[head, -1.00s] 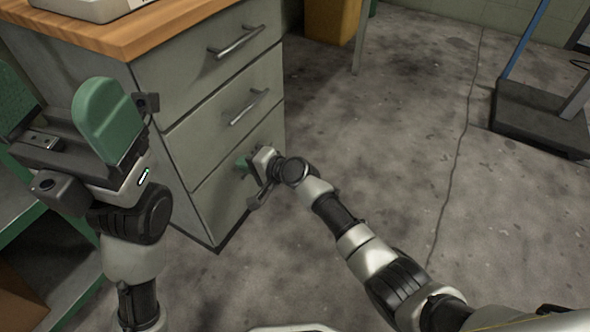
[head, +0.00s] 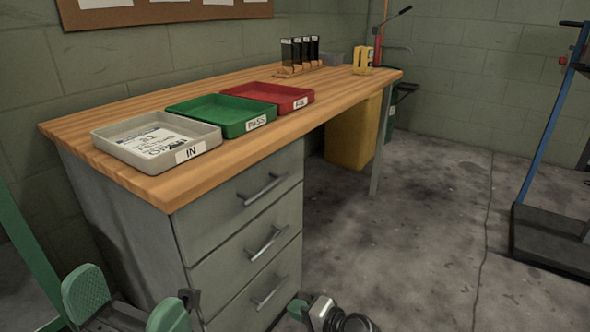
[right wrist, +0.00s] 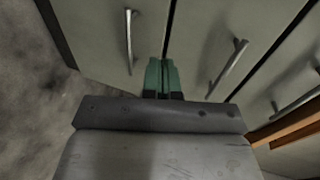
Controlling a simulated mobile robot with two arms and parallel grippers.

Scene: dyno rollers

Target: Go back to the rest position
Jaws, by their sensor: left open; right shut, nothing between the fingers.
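My left gripper (head: 128,306) is at the bottom left of the head view, its two green fingers wide apart and nothing between them. My right gripper (head: 298,308) is at the bottom centre of the head view, close to the lowest drawer of the grey cabinet (head: 120,222). In the right wrist view its green fingers (right wrist: 161,76) are together with nothing held, in front of the drawer fronts. All three drawers look closed.
The wooden desk (head: 345,92) carries a grey IN tray (head: 205,141), a green PASS tray (head: 240,126) and a red FAIL tray (head: 285,106). A yellow bin (head: 352,135) stands under it.

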